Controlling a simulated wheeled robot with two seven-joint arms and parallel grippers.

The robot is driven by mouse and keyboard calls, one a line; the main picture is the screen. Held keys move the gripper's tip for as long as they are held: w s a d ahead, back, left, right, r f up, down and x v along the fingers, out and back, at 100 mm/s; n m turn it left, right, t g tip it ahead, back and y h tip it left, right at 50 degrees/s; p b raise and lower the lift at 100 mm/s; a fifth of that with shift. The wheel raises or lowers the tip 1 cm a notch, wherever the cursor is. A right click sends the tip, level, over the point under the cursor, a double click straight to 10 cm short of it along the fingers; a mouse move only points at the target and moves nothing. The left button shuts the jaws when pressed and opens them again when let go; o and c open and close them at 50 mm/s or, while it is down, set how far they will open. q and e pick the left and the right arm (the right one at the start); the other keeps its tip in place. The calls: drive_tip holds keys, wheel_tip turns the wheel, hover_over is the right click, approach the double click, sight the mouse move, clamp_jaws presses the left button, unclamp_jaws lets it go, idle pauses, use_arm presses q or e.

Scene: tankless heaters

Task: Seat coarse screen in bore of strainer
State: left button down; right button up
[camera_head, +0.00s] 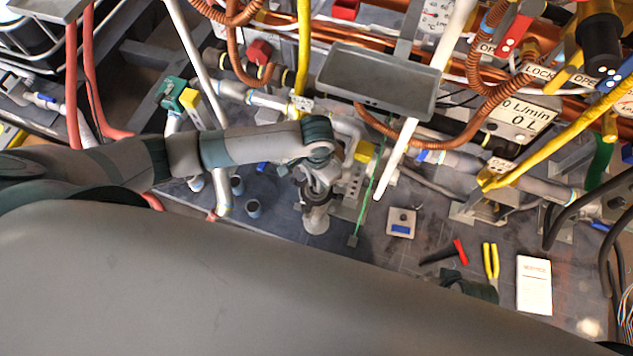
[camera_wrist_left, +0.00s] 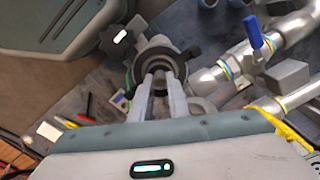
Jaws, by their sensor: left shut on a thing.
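My left gripper (camera_head: 317,196) reaches down over the bench in the head view, above a grey round-mouthed fitting (camera_head: 316,222) that looks like the strainer. In the left wrist view the gripper (camera_wrist_left: 160,82) points at the strainer's dark-rimmed round mouth (camera_wrist_left: 185,62). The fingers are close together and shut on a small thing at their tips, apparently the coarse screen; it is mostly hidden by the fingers. The tips overlap the mouth in the picture, and I cannot tell whether the screen is inside the bore or above it. My right gripper does not show clearly.
Pipes and valves crowd the back of the bench. A grey tray (camera_head: 380,78) and a white rod (camera_head: 427,95) stand close to the arm. Pliers (camera_head: 491,261), a white booklet (camera_head: 534,285) and a small square box (camera_head: 401,222) lie to the right. Several small cups stand left of the strainer.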

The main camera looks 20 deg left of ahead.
use_arm(q)
drive_tip(key=shift+f, duration=0.45)
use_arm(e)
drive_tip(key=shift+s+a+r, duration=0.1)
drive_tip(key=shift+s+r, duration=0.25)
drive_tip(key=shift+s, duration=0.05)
use_arm(q)
drive_tip(key=shift+f, duration=0.15)
drive_tip(key=c, duration=1.7)
unclamp_jaws()
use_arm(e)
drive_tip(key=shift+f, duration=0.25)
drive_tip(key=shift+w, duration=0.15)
use_arm(q)
drive_tip(key=shift+r, duration=0.75)
wheel_tip(320, 180, up, 11)
drive_tip(key=shift+f+p, duration=0.1)
drive_tip(key=shift+p, duration=1)
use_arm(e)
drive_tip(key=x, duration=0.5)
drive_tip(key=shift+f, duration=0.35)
